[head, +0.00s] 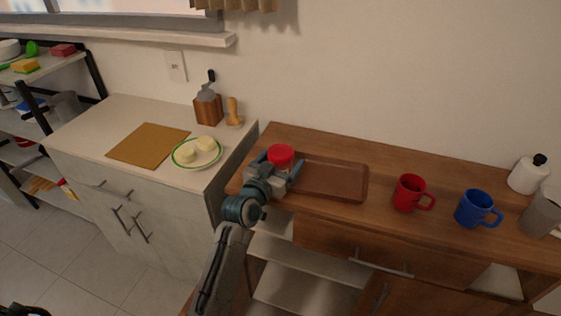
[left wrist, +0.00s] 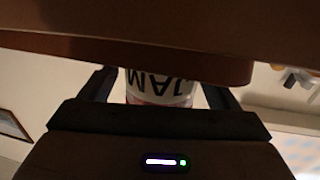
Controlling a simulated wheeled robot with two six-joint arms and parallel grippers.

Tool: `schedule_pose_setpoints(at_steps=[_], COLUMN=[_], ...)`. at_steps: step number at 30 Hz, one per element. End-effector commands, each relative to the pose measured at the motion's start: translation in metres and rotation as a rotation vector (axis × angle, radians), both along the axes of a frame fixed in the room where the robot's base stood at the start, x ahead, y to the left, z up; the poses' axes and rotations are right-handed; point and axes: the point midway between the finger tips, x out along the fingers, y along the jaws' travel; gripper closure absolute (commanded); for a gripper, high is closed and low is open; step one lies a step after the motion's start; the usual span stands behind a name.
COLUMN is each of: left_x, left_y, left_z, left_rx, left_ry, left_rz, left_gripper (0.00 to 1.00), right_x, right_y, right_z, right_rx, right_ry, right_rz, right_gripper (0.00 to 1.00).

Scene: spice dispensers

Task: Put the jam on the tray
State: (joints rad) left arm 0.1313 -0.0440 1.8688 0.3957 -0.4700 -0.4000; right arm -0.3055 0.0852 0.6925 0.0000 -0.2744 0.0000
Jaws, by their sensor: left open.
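The jam jar has a red lid (head: 281,155) and stands at the left end of the wooden counter, at the left edge of the brown tray (head: 335,180). I cannot tell whether it rests on the tray's edge or beside it. My left gripper (head: 280,165) is open with its fingers on either side of the jar. In the left wrist view the jar's white label with "JAM" (left wrist: 160,84) shows upside down between the two dark fingers. The arm hides the jar's lower part in the head view.
A red mug (head: 411,193) and a blue mug (head: 477,209) stand right of the tray, with a white bottle (head: 528,174) and a grey cup (head: 542,213) beyond. A plate (head: 197,153) with food is on the white counter at left. The tray's middle is clear.

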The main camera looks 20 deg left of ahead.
Motion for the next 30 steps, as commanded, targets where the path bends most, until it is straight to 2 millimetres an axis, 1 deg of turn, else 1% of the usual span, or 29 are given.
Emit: schedule_pose_setpoints(at_steps=[4,7,8,10,15,18,21,25,30], left_x=[-0.004,-0.016,-0.021,-0.035,-0.073,-0.091,-0.105,-0.115,-0.119], left_y=[0.001,0.003,0.004,0.007,0.014,0.017,0.019,0.021,0.022], left_z=[-0.001,-0.001,-0.002,-0.002,-0.002,-0.002,-0.001,0.000,0.000], left_rx=[0.001,0.002,0.003,0.003,0.003,0.003,0.001,0.002,0.000], left_ry=[0.000,0.000,-0.001,-0.001,0.000,-0.001,0.000,-0.001,0.000], left_rz=[0.000,0.001,0.001,0.001,0.001,0.000,0.000,0.000,0.000], left_gripper=[0.17,0.17,0.17,0.17,0.17,0.17,0.17,0.17,0.17], right_x=[-0.003,-0.004,-0.003,0.006,0.024,0.032,0.037,0.041,0.043], right_y=[0.000,0.000,0.001,0.005,0.006,0.006,0.006,0.007,0.007], right_z=[-0.001,-0.003,-0.003,0.002,0.006,0.009,0.012,0.014,0.015], right_rx=[0.000,0.000,0.000,0.004,0.004,0.004,0.004,0.004,0.004], right_ry=[0.005,0.014,0.015,0.005,-0.002,-0.005,-0.006,-0.006,-0.006], right_rz=[0.000,-0.001,0.000,0.000,0.002,0.003,0.004,0.004,0.004], right_gripper=[0.64,0.64,0.64,0.64,0.64,0.64,0.64,0.64,0.64])
